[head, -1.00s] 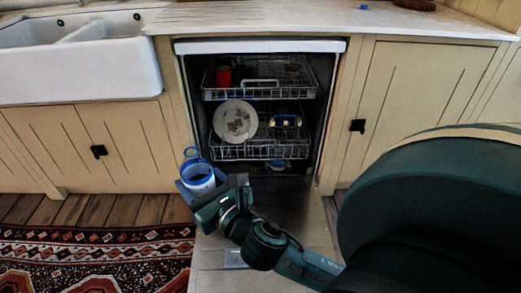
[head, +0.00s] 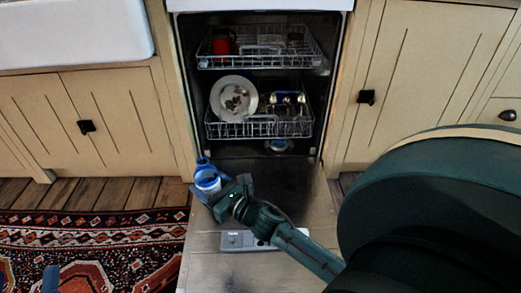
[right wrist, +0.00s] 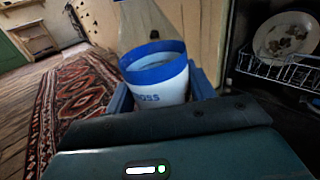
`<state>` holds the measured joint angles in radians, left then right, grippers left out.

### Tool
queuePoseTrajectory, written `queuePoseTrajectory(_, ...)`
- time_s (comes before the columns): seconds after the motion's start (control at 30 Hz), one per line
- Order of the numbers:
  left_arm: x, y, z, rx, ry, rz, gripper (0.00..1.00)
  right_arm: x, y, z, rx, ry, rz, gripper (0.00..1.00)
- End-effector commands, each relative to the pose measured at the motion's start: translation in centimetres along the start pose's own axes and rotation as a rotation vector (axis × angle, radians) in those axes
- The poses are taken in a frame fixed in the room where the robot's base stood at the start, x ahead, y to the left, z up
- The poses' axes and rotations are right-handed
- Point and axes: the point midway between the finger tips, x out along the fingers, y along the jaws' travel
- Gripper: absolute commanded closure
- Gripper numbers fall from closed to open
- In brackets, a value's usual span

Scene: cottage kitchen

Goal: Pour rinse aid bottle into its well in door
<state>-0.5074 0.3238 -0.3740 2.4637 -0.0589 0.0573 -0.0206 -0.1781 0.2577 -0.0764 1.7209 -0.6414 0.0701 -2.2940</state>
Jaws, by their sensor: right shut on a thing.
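The rinse aid bottle (head: 207,182) is white and blue. In the right wrist view the bottle (right wrist: 160,93) shows a blue band, letters ending in "OSS" and a clear, narrowing part beyond. My right gripper (head: 214,192) is shut on it, blue fingers on both sides. It holds the bottle over the left edge of the open dishwasher door (head: 300,205). A blue tip at the bottom left, perhaps of my left gripper (head: 50,279), barely shows.
The dishwasher's upper rack (head: 300,62) holds a red cup (head: 222,42). The lower rack (head: 230,132) holds a plate (head: 234,98) and other dishes. A patterned rug (head: 120,240) lies left of the door. Cabinets stand on both sides.

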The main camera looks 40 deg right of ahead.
Motion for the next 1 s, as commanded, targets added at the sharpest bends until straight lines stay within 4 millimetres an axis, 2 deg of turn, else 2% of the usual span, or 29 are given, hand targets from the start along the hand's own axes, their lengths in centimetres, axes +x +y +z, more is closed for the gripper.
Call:
queuePoseTrajectory(0.03,0.1,-0.1,0.0,0.009,0.015,0.002,0.53,0.2,-0.8,-1.5,-0.002,0.002,0.01,0.74)
queuePoseTrajectory(0.1,0.2,-0.1,-0.3,0.018,0.033,0.003,0.53,0.3,-1.7,-3.0,-0.002,0.002,0.028,0.74)
queuePoseTrajectory(0.47,0.7,-0.5,-1.3,0.066,0.114,0.012,0.53,-0.4,-6.4,-10.4,-0.002,0.007,0.107,0.74)
queuePoseTrajectory(0.77,1.0,-0.7,-2.2,0.104,0.179,0.019,0.53,-2.4,-9.9,-15.5,-0.003,0.01,0.161,0.74)
queuePoseTrajectory(1.0,1.2,-0.8,-2.9,0.135,0.232,0.024,0.53,-4.8,-12.3,-18.8,-0.002,0.012,0.195,0.74)
